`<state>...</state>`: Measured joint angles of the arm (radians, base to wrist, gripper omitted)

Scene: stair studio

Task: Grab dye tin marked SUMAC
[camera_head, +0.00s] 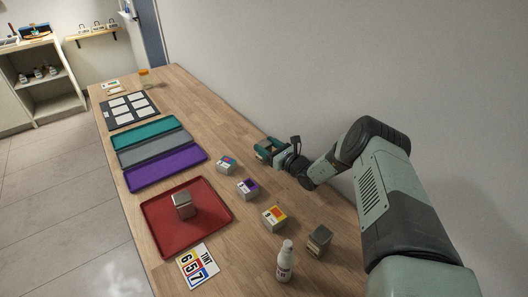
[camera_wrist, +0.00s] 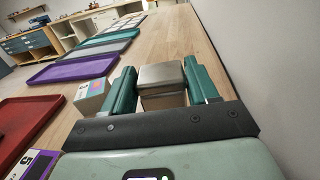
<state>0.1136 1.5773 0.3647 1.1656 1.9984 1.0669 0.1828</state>
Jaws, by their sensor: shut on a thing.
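My gripper (camera_wrist: 163,88) is shut on a metal dye tin (camera_wrist: 161,76) with a plain grey lid. The tin sits between the two green fingers in the wrist view; its label is turned away or hidden, so I cannot read SUMAC on it. In the head view my gripper (camera_head: 270,150) is at the wall side of the table, and the held tin is mostly hidden by the fingers. I cannot tell whether the tin touches the table. A tin with a teal and pink label (camera_head: 227,165) stands close by; it also shows left of the fingers in the wrist view (camera_wrist: 92,95).
A purple-labelled tin (camera_head: 247,188), a yellow-and-red one (camera_head: 274,218) and a plain-sided one (camera_head: 319,240) stand nearer, with a white bottle (camera_head: 285,261). A red tray (camera_head: 220,212) holds another tin (camera_head: 183,206). Purple (camera_head: 165,172), grey and teal trays lie beyond. A number card (camera_head: 198,264) lies in front.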

